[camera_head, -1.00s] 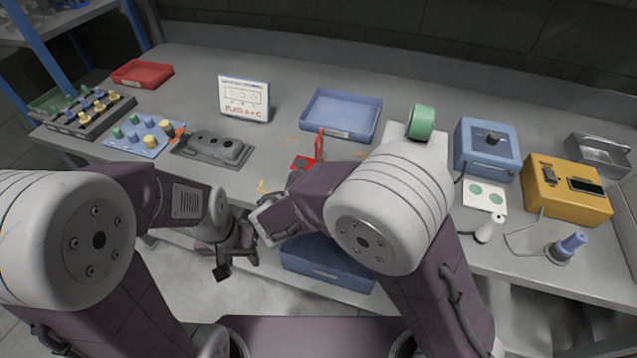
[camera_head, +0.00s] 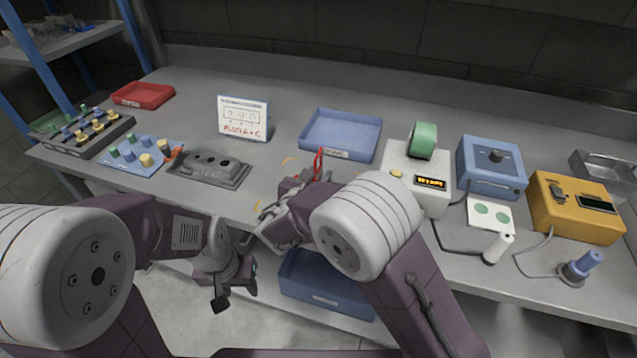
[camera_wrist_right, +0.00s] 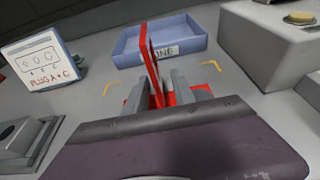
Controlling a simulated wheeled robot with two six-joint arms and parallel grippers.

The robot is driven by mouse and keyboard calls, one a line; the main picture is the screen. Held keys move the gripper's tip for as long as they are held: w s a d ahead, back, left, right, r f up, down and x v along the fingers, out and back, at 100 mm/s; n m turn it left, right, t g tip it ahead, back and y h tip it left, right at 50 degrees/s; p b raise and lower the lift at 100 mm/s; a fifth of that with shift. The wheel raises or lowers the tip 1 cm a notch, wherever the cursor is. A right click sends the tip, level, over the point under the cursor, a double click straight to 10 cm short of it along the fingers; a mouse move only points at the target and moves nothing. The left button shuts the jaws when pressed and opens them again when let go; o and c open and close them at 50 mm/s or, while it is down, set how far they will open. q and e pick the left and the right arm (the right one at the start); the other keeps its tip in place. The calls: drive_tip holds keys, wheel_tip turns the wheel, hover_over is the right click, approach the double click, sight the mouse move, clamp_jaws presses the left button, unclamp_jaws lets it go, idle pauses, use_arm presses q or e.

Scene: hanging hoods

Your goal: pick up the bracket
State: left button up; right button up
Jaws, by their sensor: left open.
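The red bracket (camera_head: 318,163) stands on the worktop in front of the blue tray, with its thin plate upright; its lower part is hidden by my right arm. In the right wrist view the bracket (camera_wrist_right: 149,55) rises between the two grey fingers of my right gripper (camera_wrist_right: 162,88). Its red base shows on the worktop around the fingertips. The fingers are on either side of the plate, with a gap still visible. My left gripper (camera_head: 236,288) is open and empty, low in front of the worktop's front edge, away from the bracket.
The blue tray (camera_head: 315,150) lies just behind the bracket. A white sign (camera_head: 243,118) and a grey socket block (camera_head: 208,169) stand to the left. A white box with green tape (camera_head: 423,141) stands to the right. A blue bin (camera_head: 322,296) sits below the worktop.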

drive_tip(key=shift+w, duration=0.15)
drive_tip(key=shift+c, duration=0.9)
clamp_jaws()
idle(0.4)
